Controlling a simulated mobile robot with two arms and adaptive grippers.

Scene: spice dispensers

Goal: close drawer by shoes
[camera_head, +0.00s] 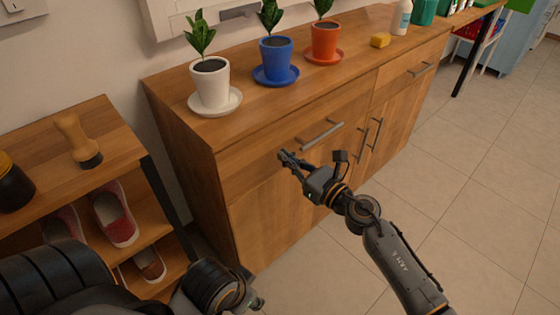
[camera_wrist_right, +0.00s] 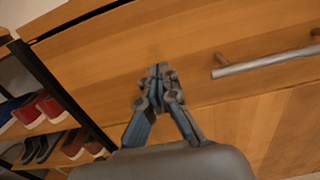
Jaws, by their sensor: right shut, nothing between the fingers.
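The drawer (camera_head: 250,160) by the shoes is the wooden left drawer of the cabinet, with a metal bar handle (camera_head: 322,135). Its front looks nearly flush with the cabinet; a thin dark gap shows along its top edge in the right wrist view. My right gripper (camera_head: 287,158) is shut and empty, at the drawer front left of the handle. In the right wrist view its fingertips (camera_wrist_right: 160,74) overlap the drawer front (camera_wrist_right: 110,75); I cannot tell whether they touch. My left gripper (camera_head: 256,303) is low, at the bottom edge, partly hidden, its fingers unclear. Red shoes (camera_head: 114,216) sit on the rack.
The shoe rack (camera_head: 120,130) stands left of the cabinet, with a wooden brush (camera_head: 77,140) on top. White (camera_head: 211,85), blue (camera_head: 276,58) and orange (camera_head: 325,42) plant pots stand on the cabinet top.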

